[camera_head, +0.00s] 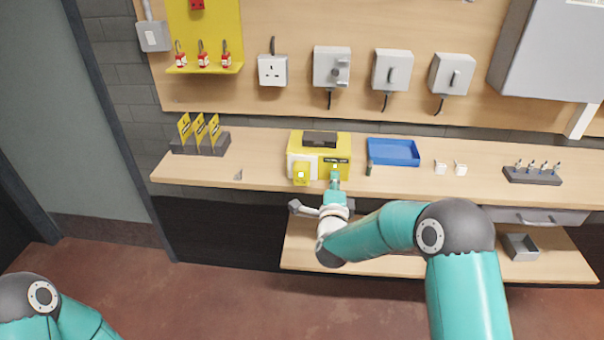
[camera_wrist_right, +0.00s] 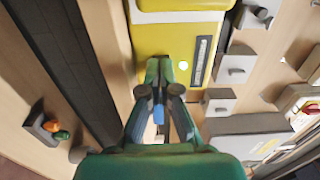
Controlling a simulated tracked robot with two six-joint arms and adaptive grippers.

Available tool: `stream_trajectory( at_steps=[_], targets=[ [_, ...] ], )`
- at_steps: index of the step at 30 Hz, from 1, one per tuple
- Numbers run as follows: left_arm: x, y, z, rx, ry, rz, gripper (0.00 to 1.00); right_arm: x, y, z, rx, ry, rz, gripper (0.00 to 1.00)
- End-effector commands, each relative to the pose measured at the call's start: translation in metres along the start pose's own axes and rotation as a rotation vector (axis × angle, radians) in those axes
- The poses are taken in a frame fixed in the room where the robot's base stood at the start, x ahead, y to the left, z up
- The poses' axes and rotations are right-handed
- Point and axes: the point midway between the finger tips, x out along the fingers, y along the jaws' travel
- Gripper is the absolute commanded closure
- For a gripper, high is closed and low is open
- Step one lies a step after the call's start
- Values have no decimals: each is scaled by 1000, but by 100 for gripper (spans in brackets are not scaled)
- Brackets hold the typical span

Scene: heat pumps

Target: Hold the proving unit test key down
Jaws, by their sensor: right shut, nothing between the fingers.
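The yellow proving unit (camera_head: 338,147) sits on the bench, with a dark block on its top and a pale panel at its left front. In the right wrist view its yellow face (camera_wrist_right: 155,42) carries a dark strip with a pale scale and a small bright round spot. My right gripper (camera_head: 335,176) is at the unit's front right, fingers shut and empty. In the wrist view the fingertips (camera_wrist_right: 165,66) overlap the yellow face; I cannot tell whether they touch it. I cannot make out the test key. My left gripper is out of view; only its arm shows.
A small yellow device (camera_head: 300,175) stands at the unit's left front. A blue tray (camera_head: 393,152) lies to the right, with a small dark upright item (camera_head: 369,168) between. Yellow tags in a rack (camera_head: 200,143) stand left. Switch boxes (camera_head: 332,67) hang on the back board.

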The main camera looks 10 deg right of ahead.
Motion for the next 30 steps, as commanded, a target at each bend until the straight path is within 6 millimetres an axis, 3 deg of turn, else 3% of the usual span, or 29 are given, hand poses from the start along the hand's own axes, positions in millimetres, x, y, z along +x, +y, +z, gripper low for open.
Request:
stream_trajectory(
  at_steps=[14, 30],
  targets=[
    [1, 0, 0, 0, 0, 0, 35, -1, 0, 0, 0, 0, 0, 100],
    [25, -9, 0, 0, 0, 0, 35, -41, 2, 0, 0, -1, 0, 100]
  ],
)
